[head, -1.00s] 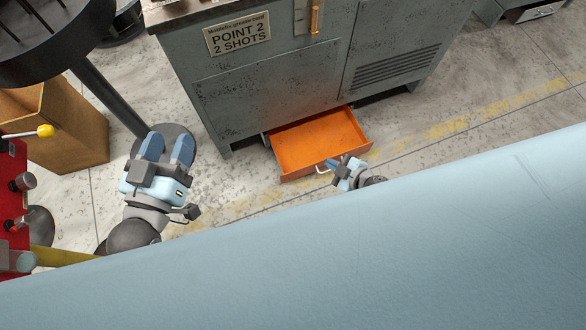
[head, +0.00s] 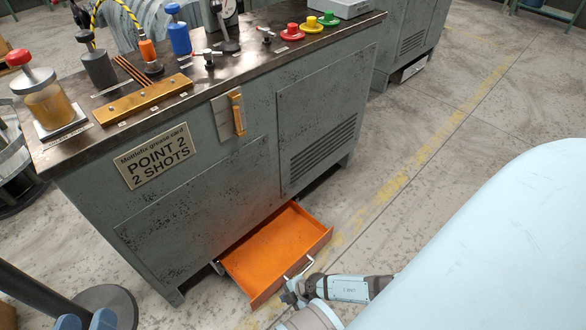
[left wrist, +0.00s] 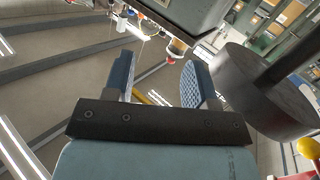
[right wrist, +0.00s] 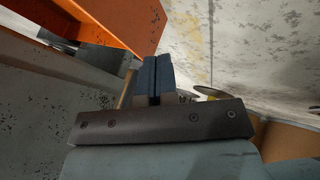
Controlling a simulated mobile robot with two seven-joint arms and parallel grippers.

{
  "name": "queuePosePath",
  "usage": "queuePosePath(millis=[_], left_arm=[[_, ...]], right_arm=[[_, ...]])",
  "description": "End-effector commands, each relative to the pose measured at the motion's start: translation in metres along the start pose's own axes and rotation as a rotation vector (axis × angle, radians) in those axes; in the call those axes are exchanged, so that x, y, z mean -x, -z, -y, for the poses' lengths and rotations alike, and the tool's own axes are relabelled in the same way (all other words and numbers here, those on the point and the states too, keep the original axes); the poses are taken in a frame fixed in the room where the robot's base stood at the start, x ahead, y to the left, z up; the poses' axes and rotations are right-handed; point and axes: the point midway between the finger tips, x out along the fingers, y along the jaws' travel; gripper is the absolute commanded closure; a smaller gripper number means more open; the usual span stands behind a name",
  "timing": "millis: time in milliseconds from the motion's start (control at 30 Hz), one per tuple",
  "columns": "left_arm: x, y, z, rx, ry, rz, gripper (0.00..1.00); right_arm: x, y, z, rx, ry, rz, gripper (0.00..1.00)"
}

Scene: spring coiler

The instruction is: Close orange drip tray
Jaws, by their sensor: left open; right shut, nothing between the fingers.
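The orange drip tray (head: 270,246) sticks out from the bottom of the grey cabinet, pulled open and empty. Its pale handle (head: 301,268) is on the front panel. My right gripper (head: 290,294) is low in front of the tray, close to the front panel and handle; I cannot tell whether it touches. In the right wrist view its fingers (right wrist: 157,78) are shut with nothing between them, and the orange tray (right wrist: 125,18) is at the upper left. My left gripper (head: 86,321) is at the bottom left, mostly cut off. Its fingers (left wrist: 158,82) are apart and empty in the left wrist view.
The grey cabinet (head: 235,165) carries bottles, coloured buttons and a brass bar on its top. A dark round stand base (head: 105,298) is on the floor near my left gripper.

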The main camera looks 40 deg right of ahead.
Motion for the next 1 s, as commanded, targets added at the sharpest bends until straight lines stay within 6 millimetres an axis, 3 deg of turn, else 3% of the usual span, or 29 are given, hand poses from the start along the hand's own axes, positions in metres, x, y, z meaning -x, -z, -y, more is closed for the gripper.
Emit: queuePosePath(millis=[33, 167, 300, 433, 1000], left_arm=[[-0.003, -0.012, 0.005, -0.027, -0.003, 0.001, 0.48], [-0.008, -0.004, 0.015, -0.142, 0.001, -0.066, 0.48], [-0.009, 0.001, 0.018, -0.196, 0.005, -0.095, 0.48], [-0.011, 0.004, 0.021, -0.23, 0.006, -0.116, 0.48], [-0.01, 0.008, 0.019, -0.235, 0.005, -0.12, 0.48]], right_arm=[[-0.018, -0.003, 0.003, 0.002, -0.001, -0.001, 1.0], [-0.037, -0.002, -0.001, 0.003, -0.002, -0.001, 1.0], [-0.043, -0.002, -0.022, 0.003, -0.003, 0.0, 1.0], [-0.046, -0.001, -0.031, 0.001, -0.001, 0.0, 1.0], [-0.045, 0.001, -0.035, 0.0, -0.001, 0.0, 1.0]])
